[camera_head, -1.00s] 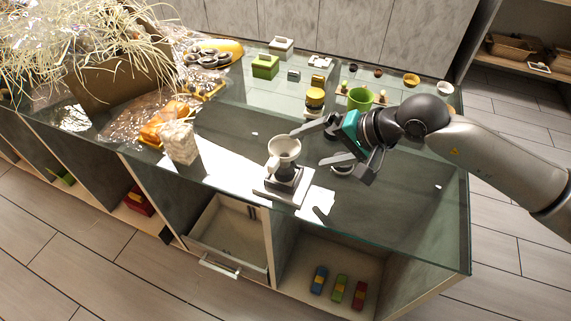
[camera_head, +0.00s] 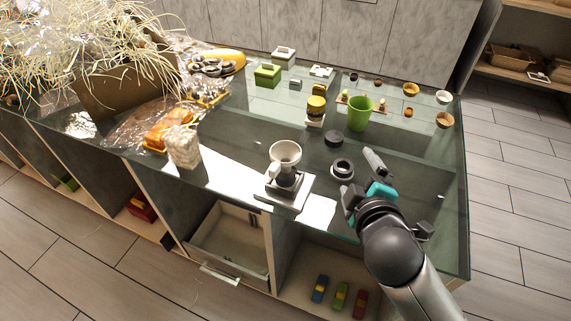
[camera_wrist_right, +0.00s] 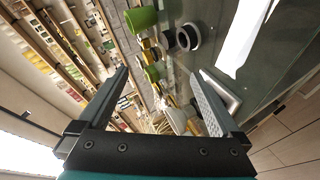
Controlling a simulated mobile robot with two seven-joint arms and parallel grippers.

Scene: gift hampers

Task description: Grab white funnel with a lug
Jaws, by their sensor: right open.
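The white funnel (camera_head: 285,153) with a lug on its side sits upright on a dark holder above a white square base (camera_head: 293,197), near the front edge of the glass counter. My right gripper (camera_head: 361,178) is open and empty, to the right of the funnel and apart from it. Its two spread fingers (camera_wrist_right: 162,98) also show in the right wrist view with nothing clearly between them. I cannot pick out the funnel with certainty in the wrist view. My left gripper is not in view.
A dark ring-shaped piece (camera_head: 342,168) lies between the funnel and my right gripper, with a dark disc (camera_head: 334,138) behind it. A green cup (camera_head: 359,112) stands farther back. A pale textured block (camera_head: 183,147) stands left of the funnel. The counter's right part is largely bare.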

